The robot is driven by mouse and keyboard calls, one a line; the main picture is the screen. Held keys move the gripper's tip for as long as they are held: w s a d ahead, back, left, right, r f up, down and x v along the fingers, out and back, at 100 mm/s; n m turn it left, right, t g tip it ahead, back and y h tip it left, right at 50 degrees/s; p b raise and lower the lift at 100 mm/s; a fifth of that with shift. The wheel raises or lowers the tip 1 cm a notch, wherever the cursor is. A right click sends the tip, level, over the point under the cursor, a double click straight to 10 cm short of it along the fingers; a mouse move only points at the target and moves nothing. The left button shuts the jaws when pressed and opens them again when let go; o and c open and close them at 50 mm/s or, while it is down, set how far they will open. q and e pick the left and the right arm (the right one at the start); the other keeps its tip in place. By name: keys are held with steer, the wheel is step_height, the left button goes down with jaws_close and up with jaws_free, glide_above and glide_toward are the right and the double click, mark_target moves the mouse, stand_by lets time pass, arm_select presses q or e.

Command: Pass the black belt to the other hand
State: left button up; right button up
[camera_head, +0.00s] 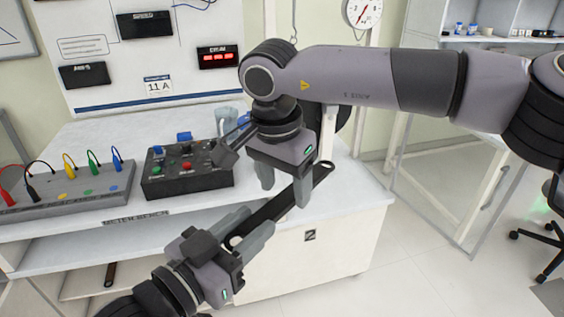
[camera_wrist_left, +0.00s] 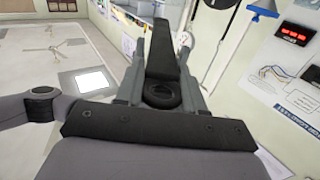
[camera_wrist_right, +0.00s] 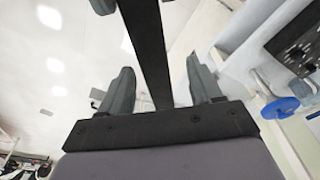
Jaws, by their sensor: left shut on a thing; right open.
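The black belt (camera_head: 276,211) is a long, dark strip, held slanting up to the right in front of the bench edge in the head view. My left gripper (camera_head: 250,230) is shut on its lower end. In the left wrist view the belt (camera_wrist_left: 161,45) runs out between the fingers, with a round dark ring near the palm. My right gripper (camera_head: 285,190) is open above the belt's upper part, fingers pointing down. In the right wrist view the belt (camera_wrist_right: 147,45) passes between the spread fingers, apart from both.
A black control box (camera_head: 188,172) with coloured knobs and a grey terminal strip (camera_head: 75,190) with coloured leads stand on the white bench (camera_head: 350,192). A whiteboard (camera_head: 180,60) hangs behind. Open floor (camera_head: 420,265) lies right of the bench.

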steer(key=shift+f, duration=0.45)
steer(key=shift+c, duration=0.3)
jaws_close()
arm_select(q)
steer(key=o, duration=1.2)
arm_select(e)
steer(key=shift+r, duration=0.1)
